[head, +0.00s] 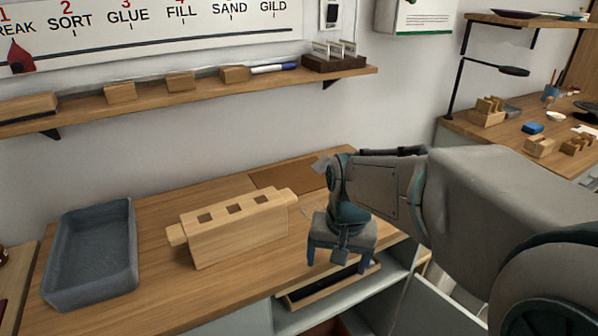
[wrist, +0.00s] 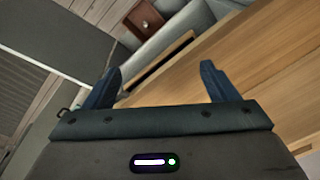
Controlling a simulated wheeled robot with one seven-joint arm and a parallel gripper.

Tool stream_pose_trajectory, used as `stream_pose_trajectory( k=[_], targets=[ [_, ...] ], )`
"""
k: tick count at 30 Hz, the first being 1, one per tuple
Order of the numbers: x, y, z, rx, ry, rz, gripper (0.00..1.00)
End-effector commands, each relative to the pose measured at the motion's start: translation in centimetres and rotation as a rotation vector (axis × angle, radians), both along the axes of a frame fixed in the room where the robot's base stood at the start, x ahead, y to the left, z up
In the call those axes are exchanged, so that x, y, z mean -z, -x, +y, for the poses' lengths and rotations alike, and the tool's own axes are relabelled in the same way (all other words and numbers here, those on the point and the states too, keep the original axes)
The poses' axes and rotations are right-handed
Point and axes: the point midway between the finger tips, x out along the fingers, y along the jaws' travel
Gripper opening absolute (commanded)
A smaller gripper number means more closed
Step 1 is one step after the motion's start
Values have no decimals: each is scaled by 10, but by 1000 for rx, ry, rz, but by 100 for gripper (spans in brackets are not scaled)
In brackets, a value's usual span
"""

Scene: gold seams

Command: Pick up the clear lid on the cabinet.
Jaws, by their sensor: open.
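My gripper (head: 339,262) points down at the right front edge of the top, above a partly open drawer (head: 330,285). In the wrist view its two blue fingers stand wide apart with nothing between them (wrist: 160,82). My arm hides part of the top's right end.
A grey tray (head: 92,255) stands at the left of the top. A slotted wooden block (head: 238,228) stands mid-top, with a flat brown board (head: 290,173) behind. A wall shelf (head: 190,85) runs above. Bare wood lies in front of the block.

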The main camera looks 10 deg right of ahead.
Motion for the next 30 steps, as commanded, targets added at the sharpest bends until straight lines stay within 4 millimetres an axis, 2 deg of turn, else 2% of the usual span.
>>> stream_pose_trajectory(
  k=[1,3,9,13,18,22,30],
  targets=[
    [-34,-23,0,84,-10,17,80],
    [-55,-50,-2,214,-23,35,80],
    [-99,-125,0,552,-35,79,80],
    [-114,-162,3,727,-30,96,80],
    [-120,-190,7,871,-22,106,80],
    [-115,-197,8,911,-20,108,80],
    [-64,-197,8,914,-17,110,80]
  ],
)
